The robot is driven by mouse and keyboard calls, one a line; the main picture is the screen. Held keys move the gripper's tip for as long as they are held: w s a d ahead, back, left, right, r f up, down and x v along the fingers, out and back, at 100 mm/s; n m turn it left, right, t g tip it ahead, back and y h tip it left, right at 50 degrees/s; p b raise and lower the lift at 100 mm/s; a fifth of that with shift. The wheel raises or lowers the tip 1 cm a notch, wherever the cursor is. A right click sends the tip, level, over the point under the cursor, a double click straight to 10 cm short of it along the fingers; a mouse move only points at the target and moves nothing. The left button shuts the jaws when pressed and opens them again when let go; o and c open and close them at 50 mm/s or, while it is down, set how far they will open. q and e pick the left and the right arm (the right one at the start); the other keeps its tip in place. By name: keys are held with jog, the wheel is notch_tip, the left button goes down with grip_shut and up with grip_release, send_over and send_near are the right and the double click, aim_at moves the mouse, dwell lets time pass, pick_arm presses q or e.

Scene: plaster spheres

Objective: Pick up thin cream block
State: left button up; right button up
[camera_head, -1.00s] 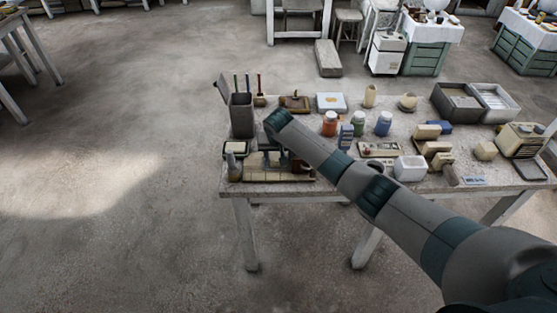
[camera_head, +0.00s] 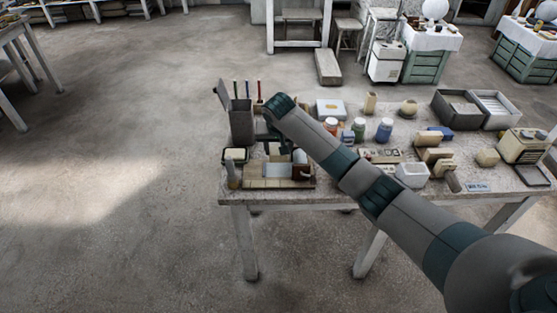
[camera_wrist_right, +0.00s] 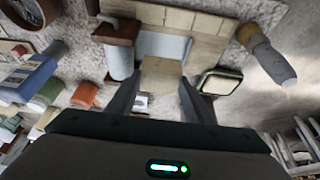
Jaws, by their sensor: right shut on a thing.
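My right gripper (camera_wrist_right: 158,100) is shut on a thin cream block (camera_wrist_right: 162,76), seen between its two dark fingers in the right wrist view. The block lies in front of a pale blue-grey piece and the board of cream tiles (camera_wrist_right: 205,22). In the head view, my right arm reaches over the table's left part, and the gripper (camera_head: 270,137) is small and partly hidden by its wrist. I cannot make out the held block clearly there. My left gripper is in neither view.
The speckled table (camera_head: 335,196) is crowded. A grey tool holder (camera_head: 241,122) stands left of my gripper. A dark-rimmed dish (camera_wrist_right: 221,81) and a white cylinder (camera_wrist_right: 118,63) are close beside the fingers. Jars, including a blue one (camera_head: 384,130), stand right of my arm. Open floor lies left.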

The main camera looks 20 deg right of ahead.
aim_at(278, 152)
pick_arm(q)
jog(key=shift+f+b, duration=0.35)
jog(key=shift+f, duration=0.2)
pick_arm(e)
jog(key=shift+r, duration=1.9)
